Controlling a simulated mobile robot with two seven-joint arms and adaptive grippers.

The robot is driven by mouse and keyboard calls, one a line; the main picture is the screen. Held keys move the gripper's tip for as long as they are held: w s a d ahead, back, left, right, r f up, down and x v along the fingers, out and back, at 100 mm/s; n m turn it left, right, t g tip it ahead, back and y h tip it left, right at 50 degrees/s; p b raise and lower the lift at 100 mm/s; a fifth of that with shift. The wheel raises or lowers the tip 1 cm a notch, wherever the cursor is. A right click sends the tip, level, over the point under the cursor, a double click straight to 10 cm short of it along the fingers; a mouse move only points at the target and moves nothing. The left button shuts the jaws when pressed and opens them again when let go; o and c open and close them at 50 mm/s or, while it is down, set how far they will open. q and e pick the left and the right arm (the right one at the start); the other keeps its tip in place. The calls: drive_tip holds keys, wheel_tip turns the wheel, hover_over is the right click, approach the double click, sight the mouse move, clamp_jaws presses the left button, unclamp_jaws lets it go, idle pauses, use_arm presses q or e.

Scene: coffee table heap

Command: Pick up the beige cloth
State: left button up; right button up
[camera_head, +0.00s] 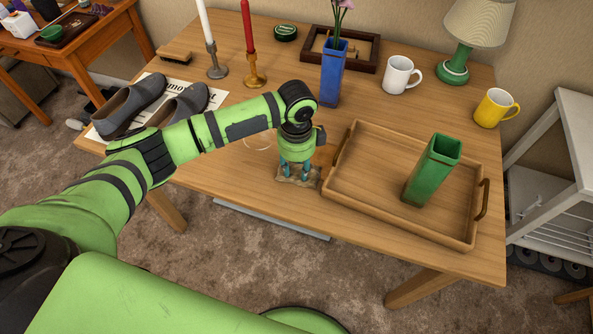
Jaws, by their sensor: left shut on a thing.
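The beige cloth (285,182) is a small crumpled piece at the front of the wooden coffee table, just left of the tray. My left gripper (296,173) points down over it and is shut on it, with cloth showing around the fingertips. The gripper hides part of the cloth. I cannot tell whether the cloth is still touching the table. My right gripper is not in view.
A wooden tray (345,200) with a green vase (432,170) stands close right of the gripper. Behind are a blue vase (333,75), white mug (398,75), yellow mug (494,108), lamp (478,25) and candlesticks (255,75). Grey shoes (135,103) lie left.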

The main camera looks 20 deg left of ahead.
sight(297, 166)
use_arm(q)
drive_tip(key=shift+s+f, duration=0.15)
drive_tip(key=shift+r, duration=0.45)
drive_tip(key=r, duration=0.2)
drive_tip(key=shift+w+r, duration=0.2)
drive_tip(key=shift+r, duration=0.15)
drive_tip(key=s+d+r, duration=0.7)
drive_tip(key=s+d, duration=0.1)
drive_tip(key=shift+s+d+r+b, duration=0.15)
drive_tip(key=shift+s+r+b, duration=0.1)
drive_tip(key=shift+b, duration=0.2)
